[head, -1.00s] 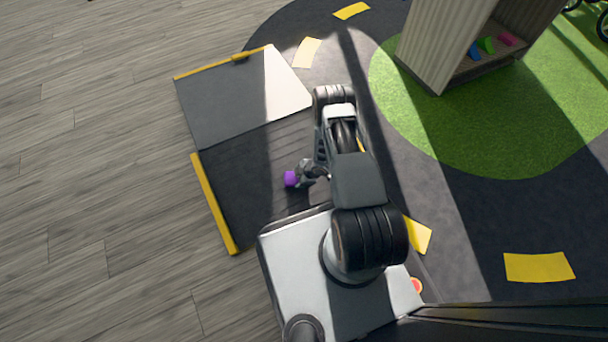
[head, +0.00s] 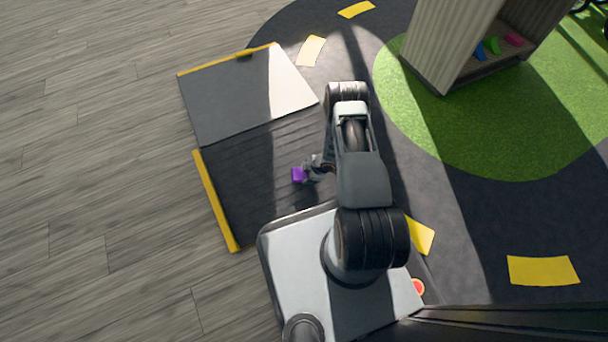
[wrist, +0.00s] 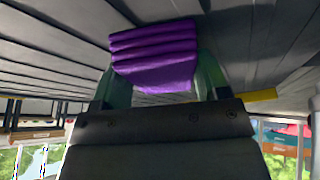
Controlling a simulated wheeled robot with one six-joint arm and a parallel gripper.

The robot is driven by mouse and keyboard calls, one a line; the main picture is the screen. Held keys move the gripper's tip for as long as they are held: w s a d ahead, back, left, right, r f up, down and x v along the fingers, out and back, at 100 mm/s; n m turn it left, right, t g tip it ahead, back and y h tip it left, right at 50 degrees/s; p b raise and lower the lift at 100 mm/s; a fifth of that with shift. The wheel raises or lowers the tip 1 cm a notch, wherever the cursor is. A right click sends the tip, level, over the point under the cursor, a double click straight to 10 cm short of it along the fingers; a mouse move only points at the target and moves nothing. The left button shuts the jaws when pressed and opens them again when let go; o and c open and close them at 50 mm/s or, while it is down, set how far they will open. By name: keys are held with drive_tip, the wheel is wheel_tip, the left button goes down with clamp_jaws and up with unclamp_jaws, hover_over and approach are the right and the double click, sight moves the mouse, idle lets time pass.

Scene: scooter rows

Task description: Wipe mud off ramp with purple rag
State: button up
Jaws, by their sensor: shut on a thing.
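The purple rag (head: 298,174) is held at the tip of my gripper (head: 308,173), over the dark ribbed section of the ramp (head: 240,200). In the wrist view the folded rag (wrist: 155,55) sits between the two greenish fingers of my gripper (wrist: 155,75). Whether the rag touches the ramp is unclear. The ramp's smoother grey panel (head: 225,95) lies farther off, partly in bright sun. A small dark patch (head: 243,56) shows on its far yellow edge; I cannot tell whether it is mud. My arm hides the ramp's right side.
A ribbed, open-fronted cabinet (head: 448,50) with colourful items inside stands on a green patch (head: 500,130) at upper right. Yellow floor markings (head: 543,270) lie on the dark floor. The wooden floor (head: 90,180) at left is clear.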

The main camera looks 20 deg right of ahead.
drive_tip(key=shift+w+d+r, duration=0.1)
drive_tip(key=shift+w+d, duration=0.05)
drive_tip(key=shift+d, duration=1.6)
drive_tip(key=shift+w+d, duration=0.15)
drive_tip(key=shift+d, duration=0.7)
drive_tip(key=shift+w+d, duration=0.1)
drive_tip(key=shift+d, duration=0.75)
drive_tip(key=shift+s+r+p, duration=0.2)
drive_tip(key=shift+r+p, duration=0.6)
drive_tip(key=shift+r, duration=0.15)
drive_tip(key=shift+s+r+p, duration=0.25)
drive_tip(key=shift+r+p, duration=0.5)
drive_tip(key=shift+r, duration=0.15)
drive_tip(key=shift+s+r+p, duration=0.2)
drive_tip(key=shift+r+p, duration=0.6)
drive_tip(key=shift+r, duration=0.15)
drive_tip(key=shift+r, duration=0.1)
drive_tip(key=r+p, duration=0.2)
drive_tip(key=shift+s+d+r, duration=0.1)
drive_tip(key=shift+s+r, duration=0.2)
drive_tip(key=shift+r, duration=0.05)
drive_tip(key=shift+f, duration=0.1)
